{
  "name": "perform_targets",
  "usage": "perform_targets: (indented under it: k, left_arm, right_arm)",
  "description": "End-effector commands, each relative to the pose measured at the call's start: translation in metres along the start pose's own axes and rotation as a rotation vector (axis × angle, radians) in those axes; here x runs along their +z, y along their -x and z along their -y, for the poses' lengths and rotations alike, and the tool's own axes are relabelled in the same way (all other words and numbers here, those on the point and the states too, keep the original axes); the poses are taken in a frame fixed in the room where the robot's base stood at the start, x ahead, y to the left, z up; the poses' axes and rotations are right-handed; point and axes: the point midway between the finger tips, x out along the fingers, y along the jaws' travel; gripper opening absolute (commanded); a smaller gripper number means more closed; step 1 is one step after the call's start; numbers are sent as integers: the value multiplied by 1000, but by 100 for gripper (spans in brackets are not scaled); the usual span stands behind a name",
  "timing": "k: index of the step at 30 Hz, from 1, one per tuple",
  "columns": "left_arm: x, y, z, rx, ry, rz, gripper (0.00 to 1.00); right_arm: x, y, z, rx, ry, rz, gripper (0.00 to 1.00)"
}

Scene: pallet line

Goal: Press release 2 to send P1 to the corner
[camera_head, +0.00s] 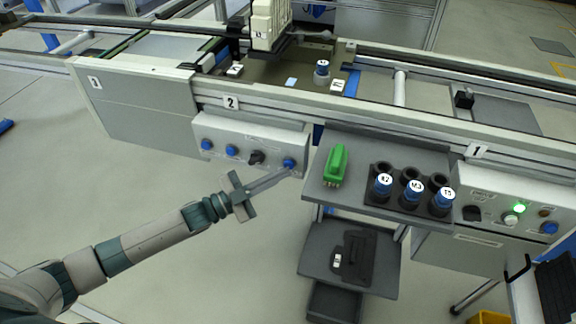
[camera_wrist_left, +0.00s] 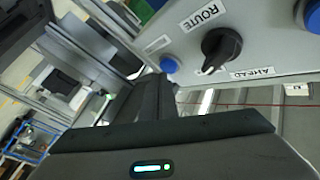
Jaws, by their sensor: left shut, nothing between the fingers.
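The control panel (camera_head: 250,137) under the number 2 has several blue buttons and a black rotary knob (camera_head: 256,157). Its rightmost blue button (camera_head: 289,163) is at the tip of my left gripper (camera_head: 288,173). My left gripper is shut and empty; contact with the button cannot be told. In the left wrist view the fingers (camera_wrist_left: 150,95) are close to a blue button (camera_wrist_left: 168,65), beside the knob (camera_wrist_left: 220,48) marked ROUTE and AHEAD. The small button labels are not readable. A dark pallet (camera_head: 285,72) lies on the line behind; its name cannot be read. My right gripper is out of view.
A grey shelf (camera_head: 350,150) right of the panel holds a green tool (camera_head: 336,166) and a black holder (camera_head: 376,171) with blue-and-white labelled cylinders. Further right is panel 1 (camera_head: 500,200) with a lit green button (camera_head: 519,208). The floor left of my arm is clear.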

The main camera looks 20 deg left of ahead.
Motion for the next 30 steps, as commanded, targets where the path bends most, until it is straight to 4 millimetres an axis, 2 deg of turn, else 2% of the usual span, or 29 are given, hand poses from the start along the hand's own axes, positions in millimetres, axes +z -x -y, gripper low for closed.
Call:
perform_targets:
  k: [30]
  left_arm:
    - [4,-5,4,0,0,0,0]
  right_arm:
    - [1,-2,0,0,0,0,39]
